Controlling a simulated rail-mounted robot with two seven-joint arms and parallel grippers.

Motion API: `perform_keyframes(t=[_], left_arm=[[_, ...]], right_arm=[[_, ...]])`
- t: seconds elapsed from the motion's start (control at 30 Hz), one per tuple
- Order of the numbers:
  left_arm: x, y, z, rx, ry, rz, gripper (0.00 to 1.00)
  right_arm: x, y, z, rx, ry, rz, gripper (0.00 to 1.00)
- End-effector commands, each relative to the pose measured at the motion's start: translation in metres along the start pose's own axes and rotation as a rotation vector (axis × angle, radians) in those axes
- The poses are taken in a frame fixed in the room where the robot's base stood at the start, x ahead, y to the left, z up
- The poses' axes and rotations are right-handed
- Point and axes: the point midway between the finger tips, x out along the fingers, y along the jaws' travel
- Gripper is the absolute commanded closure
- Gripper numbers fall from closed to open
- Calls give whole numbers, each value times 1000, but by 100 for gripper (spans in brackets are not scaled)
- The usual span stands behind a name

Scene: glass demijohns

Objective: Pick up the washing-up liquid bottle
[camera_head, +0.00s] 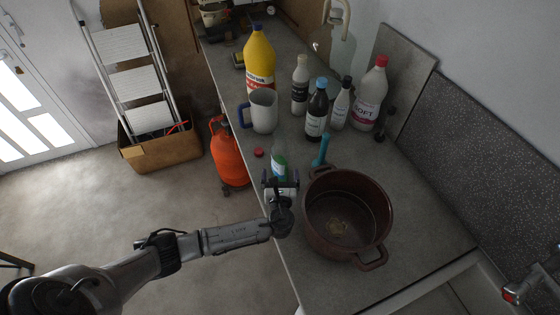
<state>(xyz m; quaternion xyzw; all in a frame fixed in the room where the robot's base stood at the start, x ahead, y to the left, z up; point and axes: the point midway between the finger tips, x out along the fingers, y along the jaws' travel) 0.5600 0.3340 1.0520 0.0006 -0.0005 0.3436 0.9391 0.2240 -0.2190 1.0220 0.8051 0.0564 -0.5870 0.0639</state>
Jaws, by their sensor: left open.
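A small clear bottle with green liquid and a pale label, which looks like the washing-up liquid bottle (279,159), stands on the grey worktop (415,205) near its left edge. My left gripper (281,179) is open at the near side of this bottle, its fingers apart to either side. The gripper hides the bottle's lower part, and I cannot tell whether the fingers touch it. My right gripper is not in view.
A brown pot (318,238) stands close right of the gripper, with a teal-handled tool (321,151) behind it. A red cap (259,152) lies left of the bottle. Behind are a white jug (264,112), a yellow bottle (259,58) and several other bottles.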

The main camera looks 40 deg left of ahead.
Motion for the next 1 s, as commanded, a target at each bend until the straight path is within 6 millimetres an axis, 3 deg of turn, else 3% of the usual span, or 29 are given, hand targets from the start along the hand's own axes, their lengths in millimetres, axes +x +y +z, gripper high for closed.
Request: perform_keyframes(t=[0.17,0.4,0.6,0.9,1.0], left_arm=[[10,0,0,1,0,2,4],[44,0,1,1,1,3,4],[62,0,0,0,2,1,4],[65,0,0,0,3,0,4],[65,0,0,0,3,0,11]], right_arm=[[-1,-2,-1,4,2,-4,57],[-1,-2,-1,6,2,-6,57],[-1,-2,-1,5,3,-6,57],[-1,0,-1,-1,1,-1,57],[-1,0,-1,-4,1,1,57]])
